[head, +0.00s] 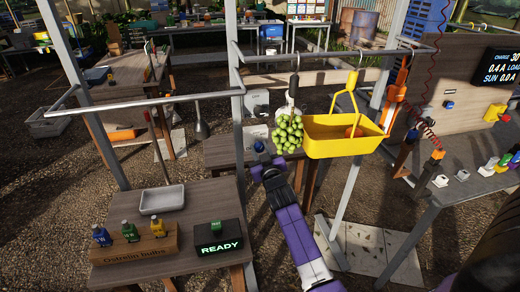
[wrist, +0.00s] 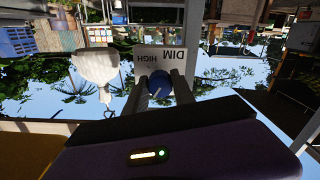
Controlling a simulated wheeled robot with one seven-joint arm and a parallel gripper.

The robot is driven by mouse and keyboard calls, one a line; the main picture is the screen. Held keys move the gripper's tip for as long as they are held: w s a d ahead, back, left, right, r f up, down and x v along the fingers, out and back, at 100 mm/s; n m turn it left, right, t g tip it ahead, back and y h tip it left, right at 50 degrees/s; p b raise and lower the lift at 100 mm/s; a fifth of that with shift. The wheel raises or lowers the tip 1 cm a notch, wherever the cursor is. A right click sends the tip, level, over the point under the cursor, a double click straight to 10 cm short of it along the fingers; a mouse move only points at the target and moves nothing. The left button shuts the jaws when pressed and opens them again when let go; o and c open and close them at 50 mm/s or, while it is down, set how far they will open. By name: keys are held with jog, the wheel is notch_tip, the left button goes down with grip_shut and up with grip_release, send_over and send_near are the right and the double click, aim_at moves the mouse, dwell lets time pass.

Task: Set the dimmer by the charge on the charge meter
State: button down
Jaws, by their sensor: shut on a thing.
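The dimmer is a blue round knob (wrist: 157,84) on a white plate (wrist: 152,58) marked DIM and HIGH; the lettering appears upside down in the wrist view. A pale pointer mark shows on the knob. My gripper (wrist: 158,88) is shut on the knob, one finger on each side. The charge meter (head: 502,68) is a black display at the right edge. It reads CHARGE 30, cut off by the frame, with 0.4 A LOAD and SUN 0.0 A below.
Green grapes (head: 288,134) and a yellow basin (head: 343,137) hang from the rail close to my arm. A bench with bulbs in a wooden holder (head: 135,243) and a READY box (head: 219,240) stands front left. A wired bench (head: 440,190) stands right.

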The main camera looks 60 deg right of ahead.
dwell(0.5)
jog(key=c, duration=1.1)
grip_release()
jog(key=shift+o, duration=0.2)
jog(key=shift+a, duration=0.1)
jog(key=b+v, duration=0.2)
jog(key=v, duration=0.5)
jog(key=shift+s+a+b, duration=0.25)
jog(key=shift+b, duration=0.05)
